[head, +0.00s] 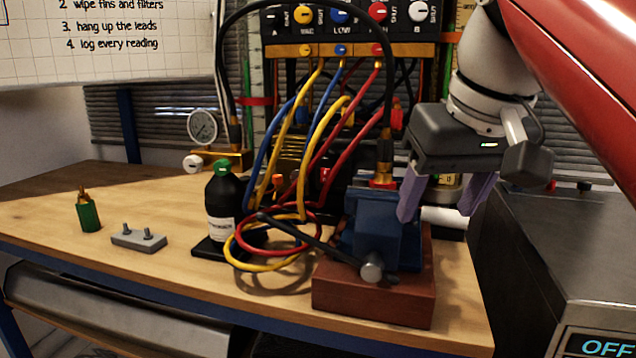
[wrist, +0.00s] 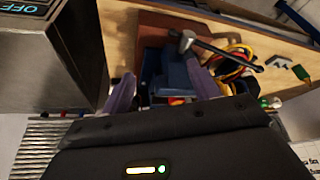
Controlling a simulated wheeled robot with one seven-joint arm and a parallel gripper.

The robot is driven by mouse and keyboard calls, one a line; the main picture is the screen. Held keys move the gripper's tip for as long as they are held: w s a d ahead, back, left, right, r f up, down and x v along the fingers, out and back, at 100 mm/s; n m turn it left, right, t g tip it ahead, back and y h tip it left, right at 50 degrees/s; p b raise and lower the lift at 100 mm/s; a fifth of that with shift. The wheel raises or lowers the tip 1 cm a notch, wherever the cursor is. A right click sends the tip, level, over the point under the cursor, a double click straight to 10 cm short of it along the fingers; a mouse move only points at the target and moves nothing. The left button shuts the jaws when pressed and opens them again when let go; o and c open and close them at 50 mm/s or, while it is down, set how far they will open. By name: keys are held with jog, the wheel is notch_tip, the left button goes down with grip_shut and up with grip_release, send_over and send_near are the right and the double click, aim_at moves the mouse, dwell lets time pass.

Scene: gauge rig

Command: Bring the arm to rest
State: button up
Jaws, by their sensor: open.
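My gripper (head: 437,200) is at the right of the head view, above the right part of the bench. Its two purple fingers are spread apart with nothing between them. In the head view they hang beside the blue vise (head: 370,232), which sits on a red-brown block (head: 370,300). In the wrist view my gripper (wrist: 165,92) points toward the vise (wrist: 172,72), which shows beyond and between the fingers. I cannot tell how far the fingers are from the vise. My arm comes in from the upper right.
A manifold (head: 345,50) with yellow, blue and red hoses stands behind the vise. A black bottle (head: 224,205), a grey block (head: 139,241) and a green-bodied fitting (head: 88,214) stand on the wooden bench (head: 150,275). A dark box marked OFF (head: 560,240) stands close at right.

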jog(key=s+f, duration=0.3)
jog(key=f, duration=1.1)
jog(key=s+f+m+t, duration=0.1)
jog(key=s+f, duration=0.2)
jog(key=f, duration=1.2)
jog(key=shift+d+f+m+h, duration=0.2)
jog(key=shift+d+m+h, duration=0.1)
jog(key=shift+h, duration=0.1)
